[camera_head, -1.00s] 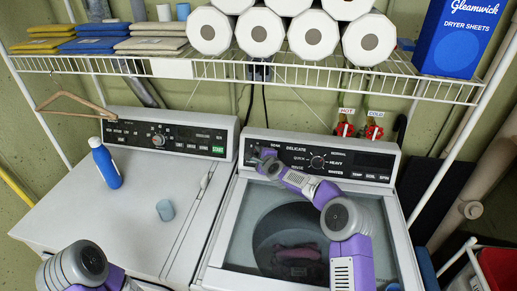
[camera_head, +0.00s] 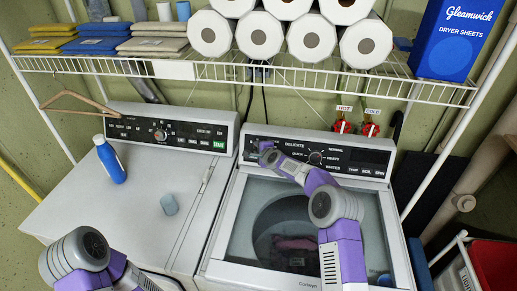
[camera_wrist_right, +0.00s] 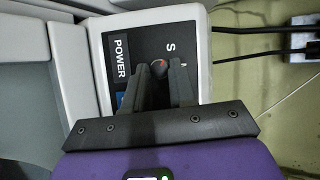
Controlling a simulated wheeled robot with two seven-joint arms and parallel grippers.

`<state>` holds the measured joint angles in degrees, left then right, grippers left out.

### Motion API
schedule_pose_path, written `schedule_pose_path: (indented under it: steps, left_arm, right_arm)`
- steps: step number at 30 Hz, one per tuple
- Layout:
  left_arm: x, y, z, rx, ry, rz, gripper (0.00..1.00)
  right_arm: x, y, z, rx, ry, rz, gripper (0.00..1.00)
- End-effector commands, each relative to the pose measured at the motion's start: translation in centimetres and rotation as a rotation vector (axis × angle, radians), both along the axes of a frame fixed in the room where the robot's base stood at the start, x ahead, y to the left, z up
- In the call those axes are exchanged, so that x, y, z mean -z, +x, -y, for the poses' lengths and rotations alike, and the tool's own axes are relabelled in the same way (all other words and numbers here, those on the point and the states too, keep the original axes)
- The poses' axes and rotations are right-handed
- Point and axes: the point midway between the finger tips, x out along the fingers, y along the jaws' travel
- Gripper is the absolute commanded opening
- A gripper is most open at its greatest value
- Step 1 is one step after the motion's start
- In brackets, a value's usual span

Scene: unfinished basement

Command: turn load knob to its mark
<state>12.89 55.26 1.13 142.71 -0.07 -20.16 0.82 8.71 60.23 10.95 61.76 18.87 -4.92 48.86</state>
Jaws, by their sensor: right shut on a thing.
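The washer's control panel (camera_head: 353,158) shows on the right machine in the head view. My right gripper (camera_head: 267,156) is at the panel's left end and hides the load knob there. In the right wrist view, the small round load knob (camera_wrist_right: 158,65) shows between the dark fingertips of my right gripper (camera_wrist_right: 163,73), beside a printed S and a POWER label. The fingers are shut on it. The mark it points to cannot be made out. Only part of my left arm shows at the lower left; its gripper is out of view.
A larger cycle knob (camera_head: 316,158) sits right of my gripper. The washer's glass lid (camera_head: 357,230) lies below my right arm. A dryer (camera_head: 110,215) stands left with a blue bottle (camera_head: 110,160) and small cup (camera_head: 169,204). A wire shelf (camera_head: 300,78) hangs above.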

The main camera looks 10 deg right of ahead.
Motion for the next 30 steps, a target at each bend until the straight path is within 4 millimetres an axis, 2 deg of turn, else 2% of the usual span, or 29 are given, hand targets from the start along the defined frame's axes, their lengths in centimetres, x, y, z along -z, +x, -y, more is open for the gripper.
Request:
schedule_pose_path:
  steps: [1,6,19,30]
  left_arm:
    - [0.0,0.0,0.0,0.0,0.0,0.0,0.7]
    - [0.0,0.0,0.0,0.0,0.0,0.0,0.7]
    - [0.2,0.0,0.0,0.0,0.0,0.0,0.7]
    - [1.0,0.0,0.0,0.0,0.0,0.0,0.7]
  right_arm:
    - [0.0,0.0,0.0,0.0,-0.001,0.0,0.27]
    - [0.0,0.0,0.0,0.0,0.0,0.0,0.5]
    - [-0.3,-0.6,0.2,0.002,0.0,0.0,0.5]
    - [-2.1,-4.6,0.9,0.001,-0.001,0.001,0.5]
